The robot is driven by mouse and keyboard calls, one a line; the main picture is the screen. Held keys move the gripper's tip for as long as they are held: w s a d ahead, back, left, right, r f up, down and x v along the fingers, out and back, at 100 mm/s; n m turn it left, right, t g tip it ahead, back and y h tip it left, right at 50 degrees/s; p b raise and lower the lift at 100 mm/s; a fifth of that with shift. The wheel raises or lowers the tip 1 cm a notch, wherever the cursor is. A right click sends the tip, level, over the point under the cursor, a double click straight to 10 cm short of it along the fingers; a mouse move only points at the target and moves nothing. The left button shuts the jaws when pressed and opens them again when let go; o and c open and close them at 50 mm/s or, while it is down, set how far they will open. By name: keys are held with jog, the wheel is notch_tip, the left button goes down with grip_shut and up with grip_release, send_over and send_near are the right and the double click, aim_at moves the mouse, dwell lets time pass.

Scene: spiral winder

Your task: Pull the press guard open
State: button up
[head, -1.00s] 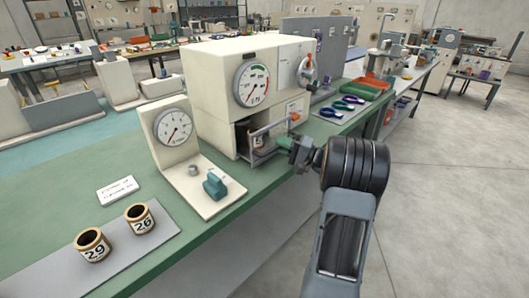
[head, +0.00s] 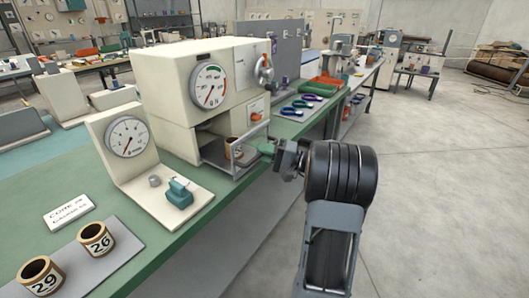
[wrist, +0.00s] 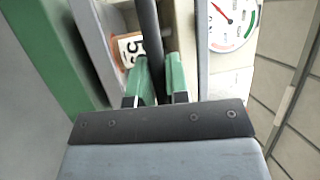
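The press guard (head: 250,133) is a grey bar frame at the front opening of the cream press (head: 175,95). It stands out from the press face, with the opening behind it visible. My gripper (head: 266,149) is at the guard's right front, its green fingers closed around a dark upright bar of the guard, which shows between them in the wrist view (wrist: 151,50). The fingertip contact is partly hidden. A tan core (head: 233,147) stands upright inside the opening behind the guard; its numbered label shows in the wrist view (wrist: 130,48).
A gauge stand (head: 125,140) with a teal clamp is left of the press. Cores 26 (head: 96,239) and 29 (head: 40,277) stand on a grey mat at front left. Several coloured rings and trays lie right of the press. The floor (head: 430,190) at right is clear.

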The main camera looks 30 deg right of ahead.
jog(key=o, duration=0.4)
jog(key=shift+s+d, duration=0.1)
jog(key=v, duration=1.3)
jog(key=shift+s+d, duration=0.2)
jog(key=shift+f, duration=0.15)
